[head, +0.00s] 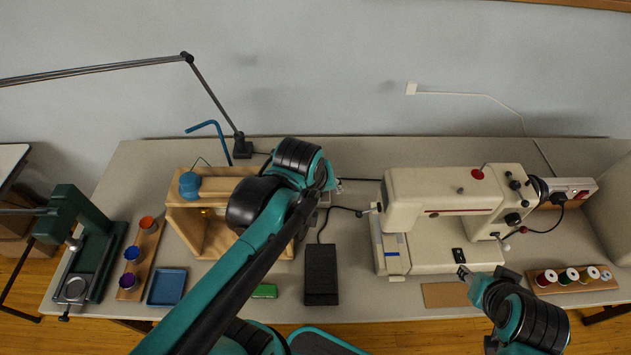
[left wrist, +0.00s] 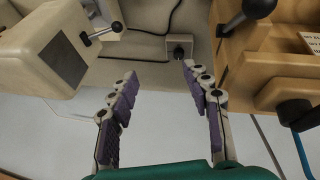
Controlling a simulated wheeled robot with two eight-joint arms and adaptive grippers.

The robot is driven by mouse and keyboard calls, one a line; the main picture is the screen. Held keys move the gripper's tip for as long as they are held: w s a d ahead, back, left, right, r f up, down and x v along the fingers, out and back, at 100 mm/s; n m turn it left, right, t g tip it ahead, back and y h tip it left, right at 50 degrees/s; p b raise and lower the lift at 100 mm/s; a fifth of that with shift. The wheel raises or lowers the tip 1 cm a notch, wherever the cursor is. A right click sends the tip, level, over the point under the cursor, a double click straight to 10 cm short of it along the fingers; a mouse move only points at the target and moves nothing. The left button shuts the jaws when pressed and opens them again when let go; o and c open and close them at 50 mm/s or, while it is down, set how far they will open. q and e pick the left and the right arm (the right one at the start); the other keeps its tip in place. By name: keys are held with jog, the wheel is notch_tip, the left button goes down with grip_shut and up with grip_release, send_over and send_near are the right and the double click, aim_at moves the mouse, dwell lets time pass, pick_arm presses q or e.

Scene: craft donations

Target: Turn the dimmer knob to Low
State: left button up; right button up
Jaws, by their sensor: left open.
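My left gripper (head: 328,184) reaches over the table between the wooden box and the sewing machine; its wrist hides most of its fingers in the head view. In the left wrist view its fingers (left wrist: 160,73) are apart with nothing between them. A black-handled lever knob (left wrist: 250,12) sticks out of the wooden part at the right, beside a partly cut-off label (left wrist: 313,42). I cannot tell if this is the dimmer knob; no Low mark is readable. My right gripper (head: 464,273) is by the sewing machine's front edge, its jaws too small to judge.
The wooden box (head: 188,222) stands left of my left gripper and the cream sewing machine (head: 440,198) right of it. A black pedal (head: 321,270) lies in front. A lamp arm (head: 212,98) rises behind.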

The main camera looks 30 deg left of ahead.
pick_arm(q)
jog(key=w+a+f+n+g, duration=0.1)
jog(key=w+a+f+n, duration=0.1)
jog(key=w+f+n, duration=0.2)
jog(key=w+a+f+n+g, duration=0.2)
jog(key=w+f+n, duration=0.3)
jog(key=n, duration=0.3)
jog(key=w+a+f+n+g, duration=0.1)
jog(key=w+a+f+n, duration=0.2)
jog(key=w+f+n, duration=0.1)
jog(key=shift+w+a+f+n+g, duration=0.1)
jog(key=shift+w+a+n+g, duration=0.05)
jog(key=shift+w+n, duration=0.35)
jog(key=shift+w+a+f+n+g, duration=0.1)
jog(key=shift+w+a+n+g, duration=0.05)
jog(key=shift+w+n, duration=0.3)
jog(key=shift+f+n, duration=0.25)
jog(key=shift+f, duration=0.05)
jog(key=f+b, duration=0.1)
jog(key=f, duration=0.2)
jog(key=f+b, duration=0.2)
jog(key=f, duration=0.2)
jog(key=shift+w+a+f, duration=0.1)
jog(key=shift+a+f, duration=0.1)
jog(key=shift+f, duration=0.05)
pick_arm(e)
jog(key=f, duration=0.3)
jog(key=shift+w+a, duration=0.2)
jog(key=shift+w, duration=0.2)
